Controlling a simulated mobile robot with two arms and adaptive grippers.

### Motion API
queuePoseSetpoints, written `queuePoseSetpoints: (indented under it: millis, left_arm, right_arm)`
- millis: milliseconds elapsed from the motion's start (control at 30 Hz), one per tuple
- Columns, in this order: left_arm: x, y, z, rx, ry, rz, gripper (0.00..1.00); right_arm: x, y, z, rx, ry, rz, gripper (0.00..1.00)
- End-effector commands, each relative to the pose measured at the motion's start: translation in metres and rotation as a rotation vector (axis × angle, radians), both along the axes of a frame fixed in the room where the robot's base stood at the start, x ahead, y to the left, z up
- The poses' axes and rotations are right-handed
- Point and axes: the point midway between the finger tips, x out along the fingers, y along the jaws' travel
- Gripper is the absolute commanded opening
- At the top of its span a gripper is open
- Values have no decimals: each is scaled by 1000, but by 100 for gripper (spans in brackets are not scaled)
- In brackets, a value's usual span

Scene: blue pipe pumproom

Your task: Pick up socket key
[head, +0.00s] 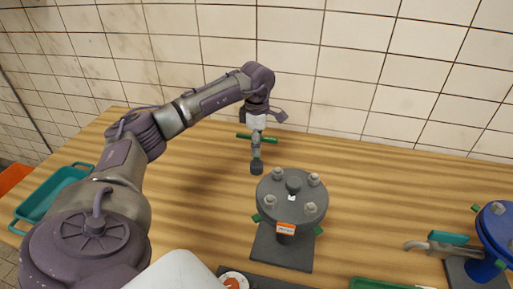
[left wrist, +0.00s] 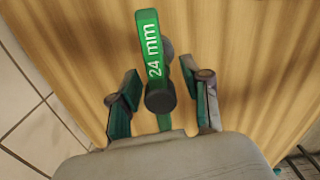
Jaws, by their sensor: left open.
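The socket key has a green bar handle (head: 243,136) with a grey shaft and a dark socket end (head: 257,168), beyond the grey flanged fitting in the head view. In the left wrist view the green handle (left wrist: 149,45) is marked "24 mm", with a dark round hub (left wrist: 160,98) on it. My left gripper (head: 257,129) is over the handle. In the left wrist view the left gripper (left wrist: 165,90) is open, with one finger on each side of the handle and visible gaps. I cannot tell how far above the handle it is. My right gripper is out of view.
The grey flanged fitting (head: 292,200) with bolts stands just right of and nearer than the key. A blue flange (head: 497,235) and a grey and teal tool (head: 440,243) are at right. A green tray (head: 50,195) is at left. A tiled wall (head: 330,60) runs behind the wooden table (head: 400,185).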

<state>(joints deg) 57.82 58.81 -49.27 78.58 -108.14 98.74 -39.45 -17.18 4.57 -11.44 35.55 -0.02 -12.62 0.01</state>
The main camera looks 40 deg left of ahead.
Motion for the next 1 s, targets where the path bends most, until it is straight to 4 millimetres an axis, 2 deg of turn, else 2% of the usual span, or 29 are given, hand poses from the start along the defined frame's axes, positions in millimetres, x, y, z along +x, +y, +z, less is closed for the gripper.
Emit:
queuePoseSetpoints:
  millis: [100, 333, 600, 633, 1000]
  left_arm:
    - [0, 0, -9, -1, 2, -1, 48]
    - [0, 0, -11, -1, -1, -1, 48]
    - [0, 0, -10, -1, -1, -1, 3]
    - [0, 0, -10, -1, -1, -1, 0]
    - [0, 0, -9, -1, -2, 0, 0]
  right_arm:
    - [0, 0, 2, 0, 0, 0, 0]
    - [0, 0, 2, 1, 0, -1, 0]
    - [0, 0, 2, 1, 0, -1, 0]
    - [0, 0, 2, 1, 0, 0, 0]
    - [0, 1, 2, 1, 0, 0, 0]
